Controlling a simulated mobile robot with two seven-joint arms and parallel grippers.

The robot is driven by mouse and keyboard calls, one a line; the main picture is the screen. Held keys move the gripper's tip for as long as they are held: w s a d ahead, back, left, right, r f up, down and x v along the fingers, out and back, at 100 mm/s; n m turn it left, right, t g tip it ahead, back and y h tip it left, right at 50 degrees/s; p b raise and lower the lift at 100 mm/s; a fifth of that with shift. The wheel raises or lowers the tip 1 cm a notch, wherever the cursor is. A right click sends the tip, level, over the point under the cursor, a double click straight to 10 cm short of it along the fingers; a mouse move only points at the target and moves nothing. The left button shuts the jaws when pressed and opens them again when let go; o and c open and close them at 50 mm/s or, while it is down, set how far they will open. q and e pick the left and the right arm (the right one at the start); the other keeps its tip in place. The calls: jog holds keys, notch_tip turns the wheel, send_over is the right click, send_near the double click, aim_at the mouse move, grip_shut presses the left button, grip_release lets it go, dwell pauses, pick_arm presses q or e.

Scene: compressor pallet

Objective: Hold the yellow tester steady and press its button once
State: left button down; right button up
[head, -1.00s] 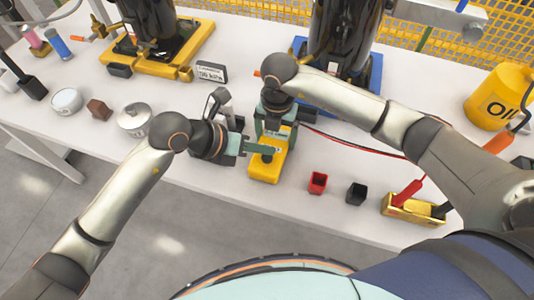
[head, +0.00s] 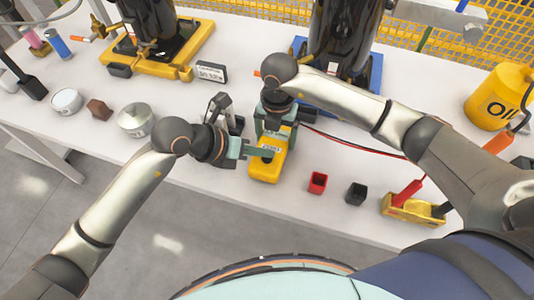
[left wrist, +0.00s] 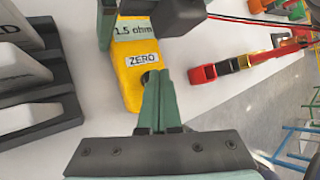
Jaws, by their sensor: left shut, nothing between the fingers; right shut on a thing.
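The yellow tester (head: 264,171) lies near the table's front edge, slightly turned. It also shows in the left wrist view (left wrist: 130,92), with a "1.5 ohm" display and a "ZERO" label. My right gripper (head: 277,124) is shut on the tester's far end. My left gripper (head: 266,150) is shut and empty, its fingertips over the tester from the left. In the left wrist view its fingertips (left wrist: 152,76) are at a dark round button (left wrist: 147,77) below the label, partly hidden by them. I cannot tell if the button is pressed in.
A red cup (head: 317,182) and a black cup (head: 356,193) stand right of the tester. A yellow tray (head: 413,212) holds red and black probes. Red and black leads (head: 350,144) run behind. A lidded tin (head: 136,119) stands left; a yellow oil can (head: 497,97) stands right.

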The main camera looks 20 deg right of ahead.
aim_at(263, 162)
pick_arm(q)
jog(key=shift+f, duration=0.45)
dwell(0.4)
jog(key=shift+r, duration=1.05)
jog(key=shift+r, duration=2.55)
pick_arm(e)
jog(key=o, duration=1.4)
jog(key=shift+o, duration=0.2)
jog(key=shift+r, duration=0.1)
